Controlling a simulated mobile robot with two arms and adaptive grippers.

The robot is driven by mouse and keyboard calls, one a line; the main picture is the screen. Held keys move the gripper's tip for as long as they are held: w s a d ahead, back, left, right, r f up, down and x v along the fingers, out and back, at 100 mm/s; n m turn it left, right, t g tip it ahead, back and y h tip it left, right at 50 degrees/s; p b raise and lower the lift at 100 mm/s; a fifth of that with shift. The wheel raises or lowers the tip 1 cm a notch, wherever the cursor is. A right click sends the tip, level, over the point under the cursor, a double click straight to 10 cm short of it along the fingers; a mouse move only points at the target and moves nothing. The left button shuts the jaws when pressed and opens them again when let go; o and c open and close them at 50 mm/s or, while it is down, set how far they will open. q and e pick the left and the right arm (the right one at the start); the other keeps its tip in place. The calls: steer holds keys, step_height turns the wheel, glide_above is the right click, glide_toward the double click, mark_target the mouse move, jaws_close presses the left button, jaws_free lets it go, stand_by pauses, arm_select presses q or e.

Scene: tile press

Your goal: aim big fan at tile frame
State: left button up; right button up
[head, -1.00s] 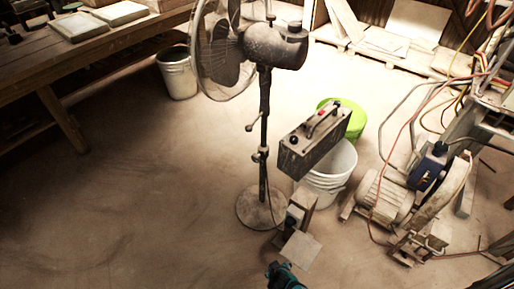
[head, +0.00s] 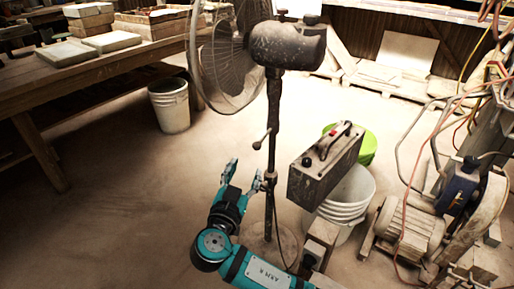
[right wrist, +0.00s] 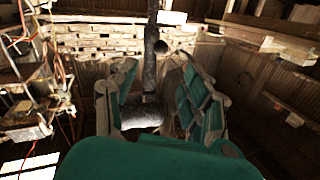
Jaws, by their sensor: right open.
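The big fan stands in the middle of the head view. Its round caged head (head: 228,65) faces left towards the bench, and its dusty motor housing (head: 288,44) is behind the cage. Its upright pole (head: 273,120) runs down to a round base partly hidden by my arm. Framed tiles (head: 110,41) lie flat on the workbench at the left; which one is the tile frame I cannot tell. My right gripper (head: 243,172) is open beside the pole, on its left. In the right wrist view the dark pole (right wrist: 151,65) shows between the open fingers (right wrist: 160,95).
A grey control box (head: 325,165) sits by white buckets (head: 352,190) and a green tub (head: 368,148) right of the pole. A motor machine (head: 410,225) with hoses stands farther right. A bucket (head: 169,105) is by the workbench (head: 90,80). The floor at lower left is clear.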

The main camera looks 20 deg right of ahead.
mark_target(256, 149)
steer(key=b+x, duration=0.1)
steer(key=x, duration=1)
steer(key=shift+w+f, duration=0.1)
steer(key=shift+w, duration=0.1)
steer(key=shift+w+d, duration=0.25)
steer(key=shift+w, duration=0.1)
arm_select(q)
steer(key=w+r+t, duration=0.1)
steer(key=w+d+r+t, duration=0.1)
steer(key=r, duration=0.1)
steer(key=w+r+t+h, duration=0.1)
steer(key=shift+w+d+r, duration=0.15)
steer(key=shift+w+d, duration=0.1)
steer(key=shift+d, duration=0.05)
arm_select(e)
jaws_close()
